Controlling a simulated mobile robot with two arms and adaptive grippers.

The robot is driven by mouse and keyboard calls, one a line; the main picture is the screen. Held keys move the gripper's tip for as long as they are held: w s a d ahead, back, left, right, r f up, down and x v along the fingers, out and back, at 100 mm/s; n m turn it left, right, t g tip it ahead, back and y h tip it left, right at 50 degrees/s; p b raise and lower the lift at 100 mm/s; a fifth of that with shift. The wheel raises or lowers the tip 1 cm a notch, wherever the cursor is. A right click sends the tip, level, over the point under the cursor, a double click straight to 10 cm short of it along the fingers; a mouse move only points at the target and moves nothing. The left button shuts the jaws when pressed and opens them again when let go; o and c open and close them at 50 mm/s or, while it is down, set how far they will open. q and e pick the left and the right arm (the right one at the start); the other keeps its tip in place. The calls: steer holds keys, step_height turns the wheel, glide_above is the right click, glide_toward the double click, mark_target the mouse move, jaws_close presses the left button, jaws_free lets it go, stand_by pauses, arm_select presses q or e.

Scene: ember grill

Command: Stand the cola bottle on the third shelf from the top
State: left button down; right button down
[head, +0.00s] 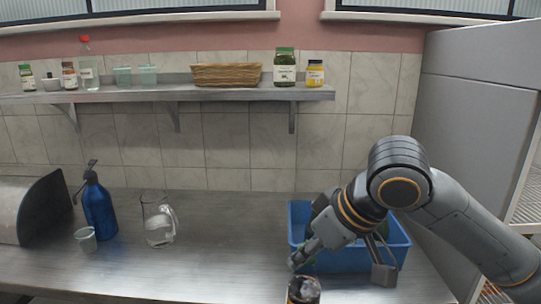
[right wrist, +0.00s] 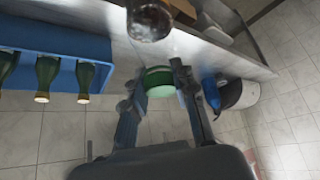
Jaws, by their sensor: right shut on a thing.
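My right gripper (head: 340,264) is low in front of the blue crate in the head view. In the right wrist view its fingers (right wrist: 156,80) are shut on a green, round-ended thing (right wrist: 160,92). Only part of that thing shows, and I cannot tell for certain whether it is the cola bottle. Pale wire shelves (head: 526,206) show at the right edge, beside a tall grey cabinet side; their order from the top is cut off. My left gripper is not in view.
The blue crate (head: 352,260) holds green bottles (right wrist: 47,72). A glass with dark contents (head: 303,291) stands at the counter's front edge. A blue spray bottle (head: 98,208), small cup (head: 86,239) and clear jug (head: 158,221) stand left. The middle counter is clear.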

steer(key=w+d+f+m+t+h, duration=0.1)
steer(key=d+f+m+h, duration=0.1)
steer(key=d+m, duration=0.2)
steer(key=w+d+f+m+t+h, duration=0.1)
steer(key=d+m, duration=0.3)
steer(key=d, duration=0.5)
steer(key=shift+w+f+m+h, duration=0.35)
steer(key=shift+f+m+h, duration=0.05)
steer(key=shift+f+h, duration=0.4)
steer(key=shift+a, duration=0.1)
